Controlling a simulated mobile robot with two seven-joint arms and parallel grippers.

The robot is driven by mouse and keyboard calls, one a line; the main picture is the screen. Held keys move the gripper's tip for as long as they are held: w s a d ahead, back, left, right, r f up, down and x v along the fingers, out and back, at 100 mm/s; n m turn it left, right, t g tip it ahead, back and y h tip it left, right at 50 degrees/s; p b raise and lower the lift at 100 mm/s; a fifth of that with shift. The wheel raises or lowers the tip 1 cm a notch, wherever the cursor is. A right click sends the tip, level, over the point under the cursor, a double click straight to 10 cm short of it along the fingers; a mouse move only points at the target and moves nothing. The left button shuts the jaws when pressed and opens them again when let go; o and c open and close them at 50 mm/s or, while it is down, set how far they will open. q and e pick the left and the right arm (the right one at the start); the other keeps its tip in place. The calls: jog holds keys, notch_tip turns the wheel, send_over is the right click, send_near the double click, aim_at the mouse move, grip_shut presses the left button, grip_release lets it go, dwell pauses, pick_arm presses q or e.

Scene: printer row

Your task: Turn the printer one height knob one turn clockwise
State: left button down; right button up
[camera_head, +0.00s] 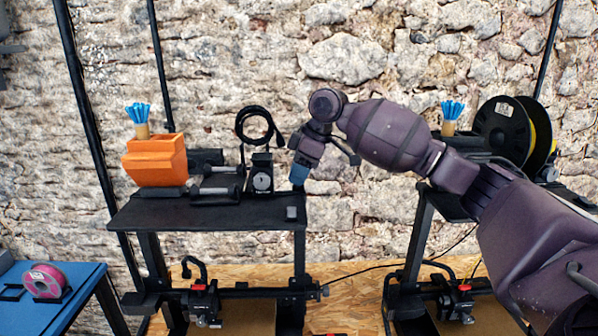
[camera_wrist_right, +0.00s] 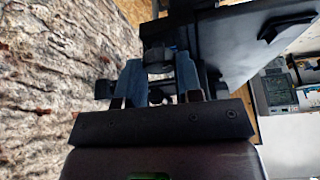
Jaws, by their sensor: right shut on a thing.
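The left of the two black printers, its top plate (camera_head: 240,212) showing in the head view, stands in front of the stone wall. My right gripper (camera_head: 299,176) points down at the right end of this plate, and its blue fingers hide what is between them there. In the right wrist view my right gripper (camera_wrist_right: 160,78) has its two blue fingers on either side of a dark knob (camera_wrist_right: 158,58), shut on it. I cannot tell how far the knob is turned. My left gripper is in neither view.
A second printer with a black spool (camera_head: 502,128) stands right, behind my right arm. A blue table (camera_head: 75,285) with a pink spool (camera_head: 45,281) is at left.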

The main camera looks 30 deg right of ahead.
jog(key=m+t+h, duration=0.1)
jog(key=m, duration=0.3)
jog(key=shift+a+m, duration=0.1)
jog(key=shift+m, duration=0.2)
jog(key=m+h, duration=0.1)
jog(key=m, duration=0.2)
jog(key=shift+s+m+t+h, duration=0.1)
jog(key=shift+m+t+h, duration=0.2)
jog(key=shift+t+h, duration=0.1)
jog(key=m+h, duration=0.1)
jog(key=m, duration=0.2)
jog(key=shift+a+m, duration=0.15)
jog(key=shift+m, duration=0.15)
jog(key=shift+m+h, duration=0.9)
jog(key=shift+m, duration=0.9)
jog(key=shift+g, duration=0.3)
jog(key=o, duration=0.9)
jog(key=v, duration=1.1)
jog(key=shift+b, duration=0.4)
